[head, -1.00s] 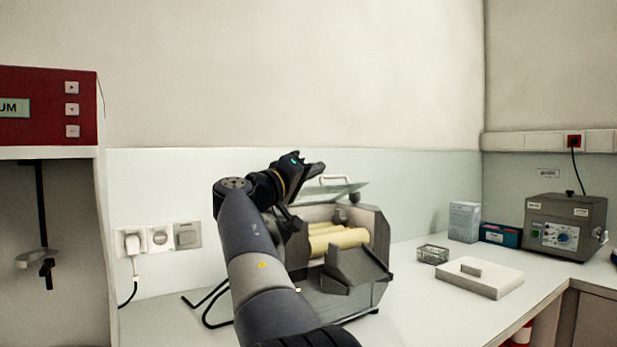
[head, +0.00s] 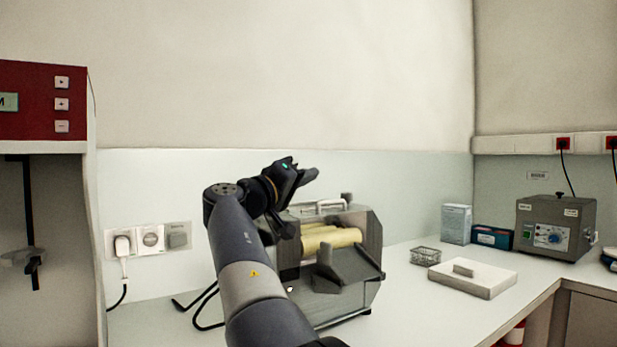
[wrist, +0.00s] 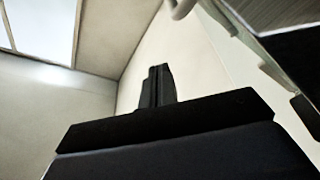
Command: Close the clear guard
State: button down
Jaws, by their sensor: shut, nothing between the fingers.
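The mill (head: 365,262) stands on the bench, with cream rollers (head: 330,240) showing in its top opening. The clear guard (head: 308,211) is at the top of the mill, and its pale handle (head: 331,204) shows above the rollers. The guard looks nearly flat, but I cannot tell whether it is fully seated. My gripper (head: 312,175) is shut and empty, above and slightly left of the handle, pointing right. In the wrist view my shut fingers (wrist: 157,86) point up the picture. A pale curved bar, likely the handle (wrist: 181,9), shows at the top edge, apart from the fingers.
Bare bench lies between mill and basket.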

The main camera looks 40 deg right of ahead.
jog(key=v, duration=1)
jog(key=shift+a, duration=0.2)
jog(key=shift+f, duration=0.1)
jog(key=x, duration=1.1)
jog(key=shift+s, duration=0.1)
jog(key=shift+w+a+r+p, duration=0.1)
jog(key=shift+w+r+p, duration=0.15)
jog(key=shift+r+p, duration=0.15)
jog(key=shift+f, duration=0.15)
